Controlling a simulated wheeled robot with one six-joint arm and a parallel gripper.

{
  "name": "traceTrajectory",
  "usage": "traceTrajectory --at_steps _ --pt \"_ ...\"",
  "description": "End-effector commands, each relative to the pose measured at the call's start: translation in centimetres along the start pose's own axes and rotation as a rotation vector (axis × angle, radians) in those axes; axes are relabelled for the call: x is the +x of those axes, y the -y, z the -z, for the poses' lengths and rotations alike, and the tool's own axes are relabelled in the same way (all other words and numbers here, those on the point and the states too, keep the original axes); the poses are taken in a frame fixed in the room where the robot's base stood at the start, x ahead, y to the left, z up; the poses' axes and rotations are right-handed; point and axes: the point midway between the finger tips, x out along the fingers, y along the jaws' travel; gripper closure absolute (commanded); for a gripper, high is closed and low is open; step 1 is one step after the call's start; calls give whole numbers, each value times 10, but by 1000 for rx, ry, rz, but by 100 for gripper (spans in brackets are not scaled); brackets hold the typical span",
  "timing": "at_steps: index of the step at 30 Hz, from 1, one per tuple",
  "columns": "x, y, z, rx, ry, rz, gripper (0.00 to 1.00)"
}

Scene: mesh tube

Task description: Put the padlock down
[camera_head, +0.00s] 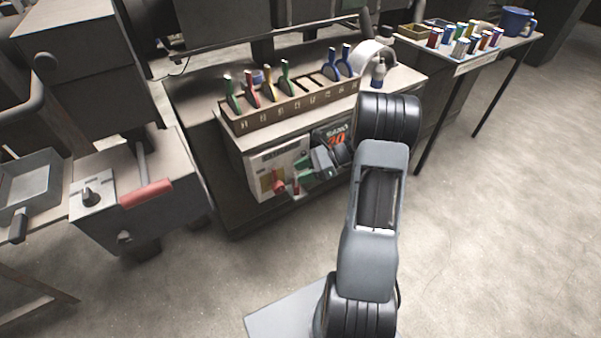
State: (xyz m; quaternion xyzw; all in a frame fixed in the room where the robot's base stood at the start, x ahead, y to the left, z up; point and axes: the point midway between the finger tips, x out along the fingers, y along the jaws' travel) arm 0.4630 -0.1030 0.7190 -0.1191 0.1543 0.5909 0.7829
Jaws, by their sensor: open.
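My gripper (316,163) is low at the front of the workbench, beside a white panel. It is open; its fingertips are small and partly hidden. A small red item (278,182), which may be the padlock, shows against the panel to the left of the gripper. A second small dark red item (296,186) is just below and left of the gripper. A green item (303,168) is right at the gripper's fingers; I cannot tell whether they touch. None is clear enough to name surely as the padlock.
The workbench (405,84) carries a wooden rack (290,115) with several coloured-handled tools. A vise-like station with a red handle (146,194) stands left. A side table at the back right holds coloured pieces and a blue mug (515,21). Open floor (480,240) lies right.

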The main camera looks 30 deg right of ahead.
Motion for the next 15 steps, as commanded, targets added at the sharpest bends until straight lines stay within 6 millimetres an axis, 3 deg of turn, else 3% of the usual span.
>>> traceTrajectory --at_steps 15 --pt "-92 0 0 0 0 3 55"
